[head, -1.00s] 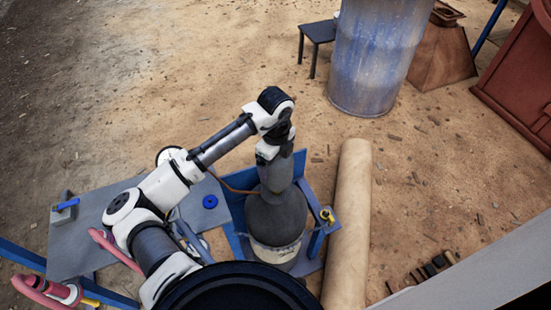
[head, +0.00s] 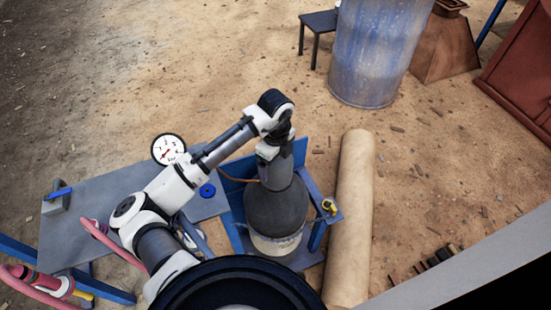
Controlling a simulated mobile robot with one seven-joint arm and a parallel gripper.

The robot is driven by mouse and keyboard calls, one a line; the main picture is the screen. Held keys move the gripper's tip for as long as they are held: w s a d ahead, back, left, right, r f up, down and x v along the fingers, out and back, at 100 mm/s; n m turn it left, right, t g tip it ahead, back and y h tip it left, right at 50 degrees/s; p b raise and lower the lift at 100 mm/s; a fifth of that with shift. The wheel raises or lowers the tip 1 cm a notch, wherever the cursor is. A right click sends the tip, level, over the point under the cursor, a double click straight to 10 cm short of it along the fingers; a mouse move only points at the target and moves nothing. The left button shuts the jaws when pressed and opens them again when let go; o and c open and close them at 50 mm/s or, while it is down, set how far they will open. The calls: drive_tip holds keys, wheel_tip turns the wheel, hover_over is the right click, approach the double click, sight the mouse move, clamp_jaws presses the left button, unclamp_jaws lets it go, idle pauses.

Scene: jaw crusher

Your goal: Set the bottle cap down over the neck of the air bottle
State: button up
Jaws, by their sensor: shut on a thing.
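The air bottle (head: 275,212) is a dark grey, rounded bottle standing upright in a blue frame, with a pale band near its base. My gripper (head: 269,155) is above the bottle, shut on the grey bottle cap (head: 278,177). The cap is upright over the top of the bottle and hides its neck. From this steep angle I cannot tell whether the cap rests on the bottle or hangs just above it. The fingertips are small and partly hidden by my wrist.
A grey table (head: 85,225) at left bears a blue ring (head: 207,190). A round gauge (head: 168,149) shows beside my arm. A yellow valve handle (head: 328,206) is on the blue frame (head: 316,233). A tan roll (head: 352,215) lies close to its right.

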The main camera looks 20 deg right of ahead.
drive_tip(key=shift+f, duration=0.2)
drive_tip(key=o, duration=1)
drive_tip(key=shift+c, duration=0.2)
wheel_tip(320, 180, up, 14)
drive_tip(key=shift+f+b, duration=0.1)
drive_tip(key=shift+b, duration=0.65)
